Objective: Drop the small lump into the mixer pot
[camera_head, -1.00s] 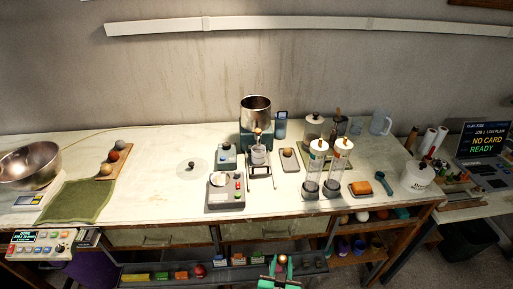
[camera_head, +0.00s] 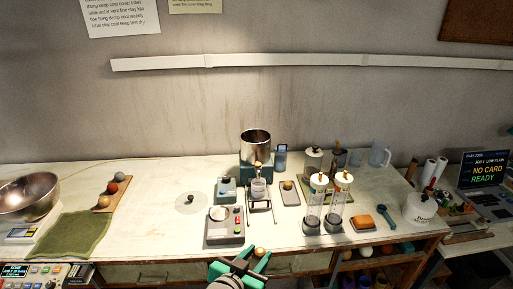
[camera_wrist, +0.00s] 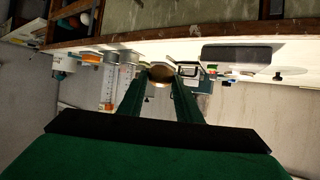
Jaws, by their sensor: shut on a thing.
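The mixer pot (camera_head: 255,146) is a shiny steel cylinder, open at the top, on a teal base at the back middle of the bench. My gripper (camera_head: 243,262) shows its green fingers at the bench's front edge, well in front of and below the pot. In the wrist view, the fingers are closed on a round brownish lump (camera_wrist: 160,73) at their tips. The lump is hard to make out in the head view. The inside bottom of the pot is hidden.
A grey scale-like device (camera_head: 225,228) with buttons stands between my gripper and the pot. Two tall clear cylinders (camera_head: 312,213) stand to the right. A clear disc lid (camera_head: 191,204) lies left, with free bench around it.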

